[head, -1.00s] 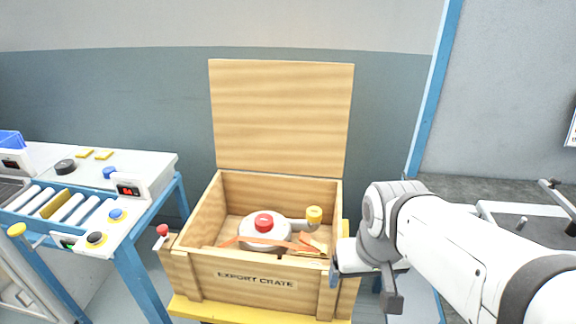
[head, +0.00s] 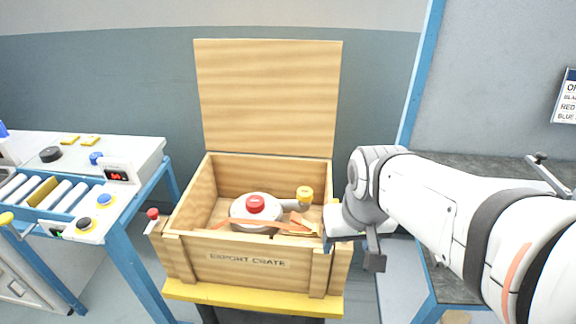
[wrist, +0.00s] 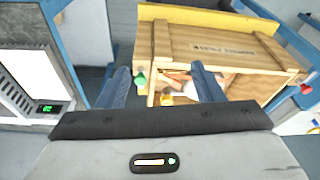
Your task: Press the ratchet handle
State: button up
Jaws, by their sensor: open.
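A wooden crate marked EXPORT CRATE (head: 205,262) stands with its lid (head: 267,97) raised. A short lever with a red knob (head: 153,213) is at its left side; I cannot tell whether this is the ratchet handle. Inside are a white round body with a red cap (head: 255,203), a yellow-capped part (head: 304,193) and orange straps (head: 285,224). The crate's side (wrist: 228,66) appears upside down in the wrist view, with a red knob (wrist: 306,88) at far right. My gripper (wrist: 160,72) is open, with nothing seen held, beside the crate's right end.
The crate rests on a yellow-edged stand (head: 250,297). A blue-framed roller bench (head: 135,160) with buttons is to the left. A dark-topped bench (head: 455,166) is at right behind my arm. A floor gap separates the left bench and crate.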

jog(key=shift+m+y, duration=0.4)
jog(key=w+f+b, duration=0.1)
jog(key=w, duration=0.4)
jog(key=w+f+b, duration=0.2)
jog(key=w, duration=0.2)
jog(key=w+f+b, duration=0.1)
jog(key=w, duration=0.4)
jog(key=shift+w+a+f, duration=0.3)
jog(key=shift+a+f, duration=0.05)
jog(key=shift+f, duration=0.05)
jog(key=c, duration=0.7)
jog(key=shift+m+t+y, duration=0.4)
jog(key=shift+m+t, duration=0.1)
jog(key=shift+t, duration=0.1)
jog(key=w+f+b, duration=0.1)
jog(key=w+f, duration=0.2)
jog(key=w, duration=0.2)
jog(key=w+f+b, duration=0.2)
jog(key=w+f, duration=0.2)
jog(key=w, duration=0.2)
jog(key=w+f+b, duration=0.2)
jog(key=w+f, duration=0.1)
jog(key=w, duration=0.3)
jog(key=shift+d+f, duration=0.1)
jog(key=shift+f, duration=0.25)
grip_shut()
